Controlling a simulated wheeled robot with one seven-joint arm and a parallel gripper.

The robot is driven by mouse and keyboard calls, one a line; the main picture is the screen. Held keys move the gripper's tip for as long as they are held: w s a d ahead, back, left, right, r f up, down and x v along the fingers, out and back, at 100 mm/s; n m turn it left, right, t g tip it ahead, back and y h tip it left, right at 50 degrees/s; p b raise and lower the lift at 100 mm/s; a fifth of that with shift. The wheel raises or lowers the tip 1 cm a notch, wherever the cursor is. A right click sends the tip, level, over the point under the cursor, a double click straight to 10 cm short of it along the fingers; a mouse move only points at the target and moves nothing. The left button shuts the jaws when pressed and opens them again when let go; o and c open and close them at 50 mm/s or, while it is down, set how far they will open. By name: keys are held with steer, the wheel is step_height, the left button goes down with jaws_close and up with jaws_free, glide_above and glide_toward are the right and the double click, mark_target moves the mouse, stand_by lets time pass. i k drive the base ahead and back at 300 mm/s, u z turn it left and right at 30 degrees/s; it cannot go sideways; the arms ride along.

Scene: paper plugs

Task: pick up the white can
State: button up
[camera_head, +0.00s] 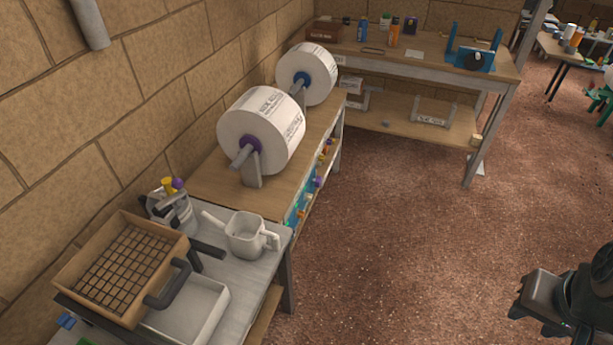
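A white can (243,238) with a spout on its left and a handle on its right stands upright on the light grey table (245,283) at lower left. It looks like a small watering can or jug, and nothing covers it. My gripper (528,302) is dark and partly in view at the lower right edge, over the reddish floor. It is far to the right of the can and not touching it. The view does not show clearly whether its fingers are apart.
A wooden mould frame with a grid (118,262) and a white tray (188,312) sit left of and in front of the can. A grey container (172,210) is behind-left. Two large paper rolls (262,130) stand on a wooden bench behind. The floor (400,240) is clear.

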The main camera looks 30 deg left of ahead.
mark_target(246, 232)
steer(key=i, duration=1)
steer(key=u, duration=3.45)
